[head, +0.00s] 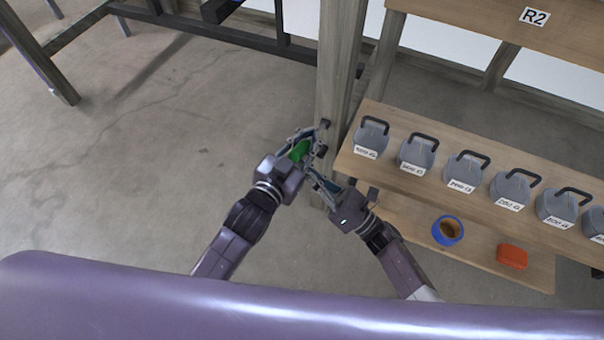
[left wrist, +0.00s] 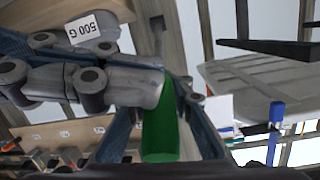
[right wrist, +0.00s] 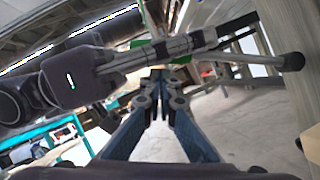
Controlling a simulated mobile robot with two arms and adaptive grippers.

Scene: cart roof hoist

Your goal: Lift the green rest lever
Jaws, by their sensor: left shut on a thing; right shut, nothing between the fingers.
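The green rest lever (head: 299,150) is at the wooden post (head: 338,75) in the middle of the head view. My left gripper (head: 306,147) is shut on the lever, with the green showing between its fingers. In the left wrist view the green lever (left wrist: 160,130) runs between the fingers. My right gripper (head: 318,180) is shut and empty, just below and to the right of the left gripper, close to the post. In the right wrist view its fingers (right wrist: 158,85) are together, and the left gripper crosses in front. The lever's mount is mostly hidden.
A wooden shelf (head: 395,188) right of the post holds a row of grey weights (head: 418,153) with black handles. A lower shelf (head: 420,232) holds a blue cup (head: 448,230) and a red box (head: 512,257). Open concrete floor (head: 150,170) lies to the left.

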